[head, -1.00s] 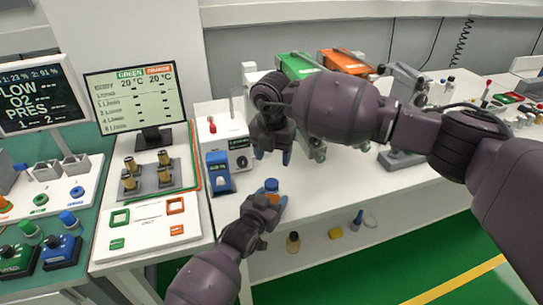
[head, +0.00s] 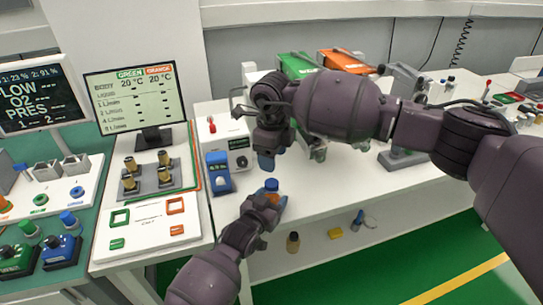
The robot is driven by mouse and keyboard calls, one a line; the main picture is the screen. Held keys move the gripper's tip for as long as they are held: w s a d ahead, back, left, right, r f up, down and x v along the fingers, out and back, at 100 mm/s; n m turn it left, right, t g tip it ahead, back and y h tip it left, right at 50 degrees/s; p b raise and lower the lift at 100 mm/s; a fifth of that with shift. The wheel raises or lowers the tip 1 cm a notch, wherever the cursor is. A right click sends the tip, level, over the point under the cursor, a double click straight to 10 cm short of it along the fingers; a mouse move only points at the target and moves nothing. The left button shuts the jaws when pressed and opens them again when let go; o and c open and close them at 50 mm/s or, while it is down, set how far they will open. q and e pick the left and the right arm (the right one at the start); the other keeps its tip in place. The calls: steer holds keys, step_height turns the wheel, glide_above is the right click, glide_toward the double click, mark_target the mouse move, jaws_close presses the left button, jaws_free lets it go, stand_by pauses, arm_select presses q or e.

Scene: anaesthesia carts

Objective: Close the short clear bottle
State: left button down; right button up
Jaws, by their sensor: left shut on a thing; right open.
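My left gripper (head: 274,200) is shut on a small bottle (head: 271,191) at the front edge of the white table. Little of the bottle shows between the fingers, with an orange tint below its top. A blue cap (head: 271,184) is on top of it; I cannot tell how tightly it sits. My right gripper (head: 271,158) is open and empty, pointing down just above and behind the cap, apart from it. The arm hides part of the table behind.
A blue handheld device (head: 219,172) stands left of the grippers, beside a white box with a dial (head: 239,150). Green (head: 298,65) and orange (head: 344,60) units stand at the back. Below the tabletop are a brown bottle (head: 293,242) and a yellow block (head: 335,233). The table's front right is clear.

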mark_target(272, 183)
steer(key=n, duration=0.6)
steer(key=shift+s, duration=0.15)
steer(key=n, duration=0.5)
steer(key=shift+a+f+n, duration=0.1)
steer(key=shift+n, duration=0.2)
steer(key=n, duration=0.5)
steer(key=shift+s+n, duration=0.1)
steer(key=shift+n, duration=0.2)
steer(key=n, duration=0.5)
steer(key=shift+f, duration=0.1)
steer(key=shift+f, duration=3.9)
steer(key=shift+c, duration=0.2)
